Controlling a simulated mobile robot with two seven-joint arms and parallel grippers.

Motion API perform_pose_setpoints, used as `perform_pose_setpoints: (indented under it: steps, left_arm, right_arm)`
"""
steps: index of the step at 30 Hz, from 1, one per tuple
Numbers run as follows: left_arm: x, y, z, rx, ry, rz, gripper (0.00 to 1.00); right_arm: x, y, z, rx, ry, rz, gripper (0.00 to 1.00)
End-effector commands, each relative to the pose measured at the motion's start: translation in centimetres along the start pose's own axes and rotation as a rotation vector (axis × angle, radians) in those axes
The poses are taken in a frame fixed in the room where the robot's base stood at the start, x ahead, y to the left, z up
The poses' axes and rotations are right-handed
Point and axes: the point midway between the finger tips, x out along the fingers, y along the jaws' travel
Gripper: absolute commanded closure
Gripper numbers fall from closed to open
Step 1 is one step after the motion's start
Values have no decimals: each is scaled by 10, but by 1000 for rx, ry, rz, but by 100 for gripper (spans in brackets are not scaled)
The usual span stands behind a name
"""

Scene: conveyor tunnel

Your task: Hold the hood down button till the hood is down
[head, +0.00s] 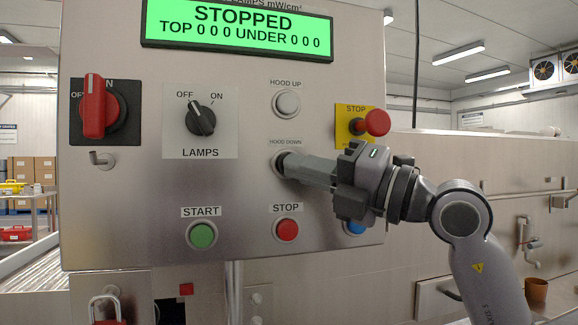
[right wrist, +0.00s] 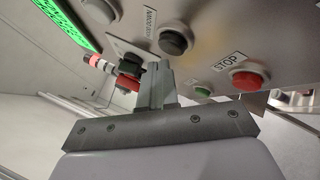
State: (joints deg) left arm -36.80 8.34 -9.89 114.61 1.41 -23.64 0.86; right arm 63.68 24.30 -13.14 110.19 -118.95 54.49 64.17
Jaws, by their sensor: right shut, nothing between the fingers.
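The hood down button (head: 279,163) is a dark round button in a metal ring, under its "HOOD DOWN" label on the steel panel. My right gripper (head: 285,167) is shut and empty, its fingertips at the button and covering much of it in the head view. In the right wrist view the black button (right wrist: 175,40) shows just beyond the fingertips (right wrist: 158,66). I cannot tell whether they press it. The pale hood up button (head: 287,103) is above. The green display (head: 238,27) reads "STOPPED", "TOP 000 UNDER 000". The hood itself is not identifiable. My left gripper is out of view.
A red emergency stop (head: 377,122) protrudes close above my right gripper. A red stop button (head: 286,229) and green start button (head: 202,235) sit below. A blue button (head: 354,228) is partly hidden by my gripper. A red main switch (head: 94,106) and black lamps switch (head: 201,119) are left.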

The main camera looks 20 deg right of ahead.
Motion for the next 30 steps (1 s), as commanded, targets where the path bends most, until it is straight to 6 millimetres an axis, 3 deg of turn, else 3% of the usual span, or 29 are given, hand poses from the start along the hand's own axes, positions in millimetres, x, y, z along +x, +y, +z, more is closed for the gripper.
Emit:
perform_pose_setpoints:
  steps: [11,30]
  left_arm:
    - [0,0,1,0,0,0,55]
    - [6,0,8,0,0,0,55]
  right_arm:
    - [-2,2,-2,0,0,1,100]
    - [-36,27,-27,-1,0,1,100]
